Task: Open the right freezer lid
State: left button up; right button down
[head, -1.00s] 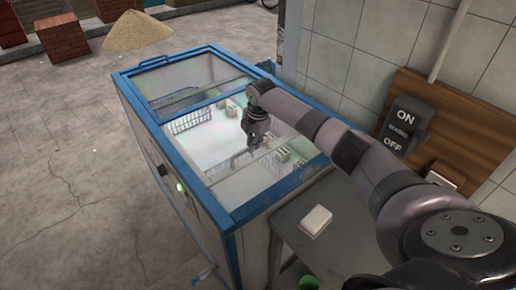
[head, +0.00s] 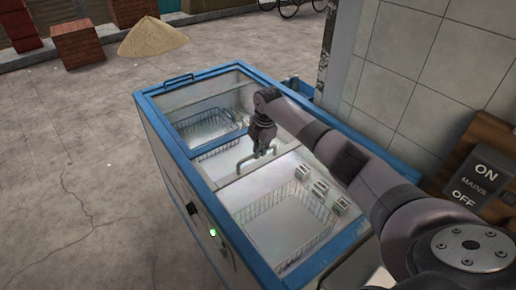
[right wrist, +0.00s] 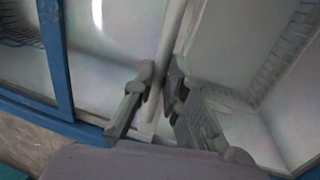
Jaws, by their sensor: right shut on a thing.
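The chest freezer (head: 160,130) has a blue rim and sliding glass lids. The right freezer lid (head: 226,160) lies over the middle part, and its near edge crosses the freezer. The near end looks uncovered, showing a wire basket (head: 262,232) and several small cartons (head: 320,187). My right gripper (head: 262,152) is shut on the lid's grey handle (head: 243,164). In the right wrist view its fingers (right wrist: 158,85) stand either side of a pale bar (right wrist: 170,45). My left gripper is not in view.
A tiled wall (head: 425,75) with an ON/OFF mains switch (head: 481,180) stands close on the right. A sand pile (head: 152,38) and bricks (head: 78,46) are at the back. The floor on the left is clear.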

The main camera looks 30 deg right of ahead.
jog(key=c, duration=1.6)
grip_release()
jog(key=shift+s, duration=0.1)
jog(key=shift+c, duration=0.2)
jog(key=shift+r, duration=0.1)
notch_tip(320, 180, up, 12)
jog(key=s, duration=0.2)
jog(key=shift+s+f, duration=0.15)
jog(key=shift+f, duration=0.05)
jog(key=shift+d, duration=0.1)
